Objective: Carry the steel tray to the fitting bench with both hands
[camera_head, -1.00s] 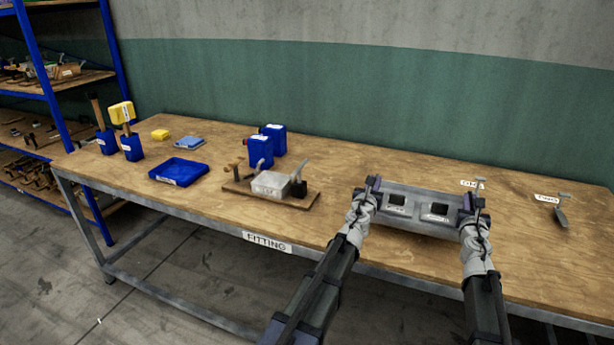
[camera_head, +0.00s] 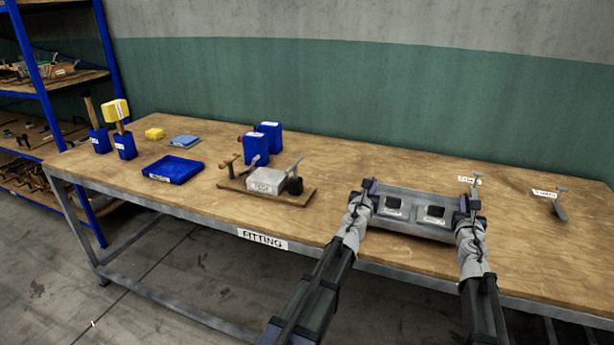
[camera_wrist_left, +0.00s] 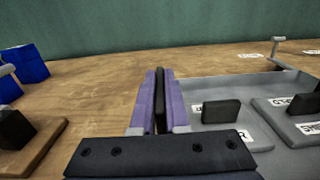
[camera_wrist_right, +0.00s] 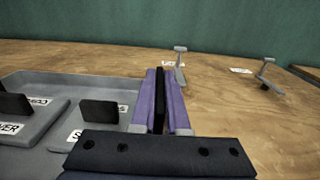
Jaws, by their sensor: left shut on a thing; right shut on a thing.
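The grey steel tray (camera_head: 413,227) is level over the right part of the fitting bench (camera_head: 330,217). Whether it touches the wood or hangs just above it, I cannot tell. Two grey labelled plates with black grips lie in it; they show in the right wrist view, one at the left (camera_wrist_right: 30,118) and one nearer my gripper (camera_wrist_right: 75,138). My left gripper (camera_head: 367,190) is shut on the tray's left wall. My right gripper (camera_head: 471,203) is shut on its right wall. The purple jaws hide the gripped rim in both wrist views.
Left of the tray is a wooden board with a grey block (camera_head: 267,181) and handles. Two small labelled stands (camera_head: 475,185) (camera_head: 557,204) are behind and right. Bare wood lies between board and tray.

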